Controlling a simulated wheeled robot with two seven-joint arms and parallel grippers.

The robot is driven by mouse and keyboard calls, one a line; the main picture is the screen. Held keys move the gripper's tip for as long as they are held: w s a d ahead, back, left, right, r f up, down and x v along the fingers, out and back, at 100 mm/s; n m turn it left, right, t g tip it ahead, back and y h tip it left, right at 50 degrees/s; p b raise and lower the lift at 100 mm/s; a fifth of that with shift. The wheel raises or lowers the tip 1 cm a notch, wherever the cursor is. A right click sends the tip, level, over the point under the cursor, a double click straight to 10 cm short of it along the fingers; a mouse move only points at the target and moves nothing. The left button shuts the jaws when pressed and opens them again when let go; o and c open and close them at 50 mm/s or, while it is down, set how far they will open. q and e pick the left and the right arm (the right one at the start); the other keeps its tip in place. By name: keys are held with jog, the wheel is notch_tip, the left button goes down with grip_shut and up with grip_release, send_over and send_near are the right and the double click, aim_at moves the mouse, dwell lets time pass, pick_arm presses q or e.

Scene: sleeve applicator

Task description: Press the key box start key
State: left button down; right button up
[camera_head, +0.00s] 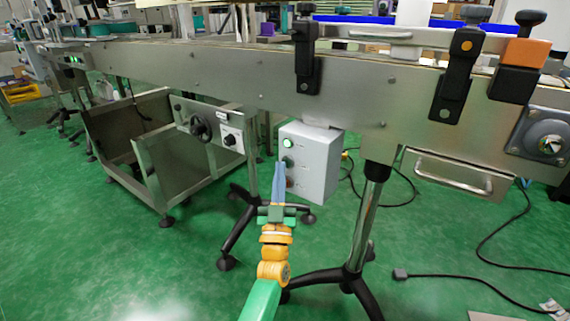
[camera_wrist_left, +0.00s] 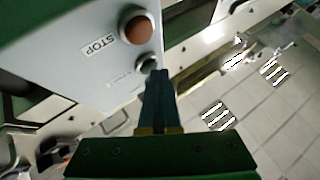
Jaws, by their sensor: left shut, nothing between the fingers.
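The grey key box (camera_head: 312,160) hangs under the conveyor frame in the head view. A lit green key (camera_head: 288,143) is at the top of its front, and a dark green key (camera_head: 288,161) is below it. A lower key is mostly hidden behind my fingers. My left gripper (camera_head: 280,167) is shut and empty, its tips pointing up in front of the dark green key. The left wrist view shows the gripper (camera_wrist_left: 158,72) beside a small dark green key (camera_wrist_left: 148,64); contact cannot be told. A red-brown key (camera_wrist_left: 137,27) marked STOP is near it.
The conveyor's long metal side (camera_head: 225,77) runs above the box. A chrome support leg (camera_head: 365,220) stands right of my gripper, with black feet on the green floor. A handwheel (camera_head: 201,126) and an open metal bin (camera_head: 170,165) are to the left. Cables lie on the right.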

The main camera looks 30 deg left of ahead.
pick_arm(q)
jog(key=shift+s+p, duration=0.55)
jog(key=shift+s, duration=0.2)
jog(key=s+p, duration=0.3)
jog(key=s, duration=0.2)
jog(key=shift+a+p, duration=0.2)
jog(key=shift+p, duration=0.15)
